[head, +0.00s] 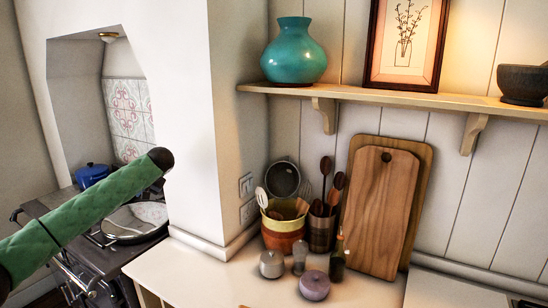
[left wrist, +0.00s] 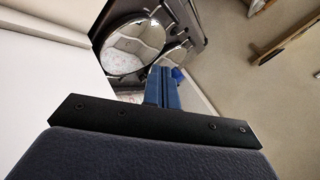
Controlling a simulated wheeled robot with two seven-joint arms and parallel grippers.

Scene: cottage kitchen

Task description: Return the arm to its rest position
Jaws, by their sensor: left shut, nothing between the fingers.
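My left gripper (left wrist: 162,88) shows in the left wrist view, with its two dark blue fingers together and nothing between them. It points past a pale counter side toward the stove and the floor. In the head view a green-sleeved part of my left arm with a black rounded end comes in from the left, in front of the stove. I cannot make out the gripper's fingers in the head view. My right gripper is in neither view.
The stove (head: 60,207) with a blue pot (head: 92,174) stands left of a white wall pillar (head: 180,110). The counter (head: 205,277) holds a utensil crock (head: 282,234), jars and cutting boards (head: 375,215). A shelf (head: 400,98) above holds a teal vase (head: 294,52).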

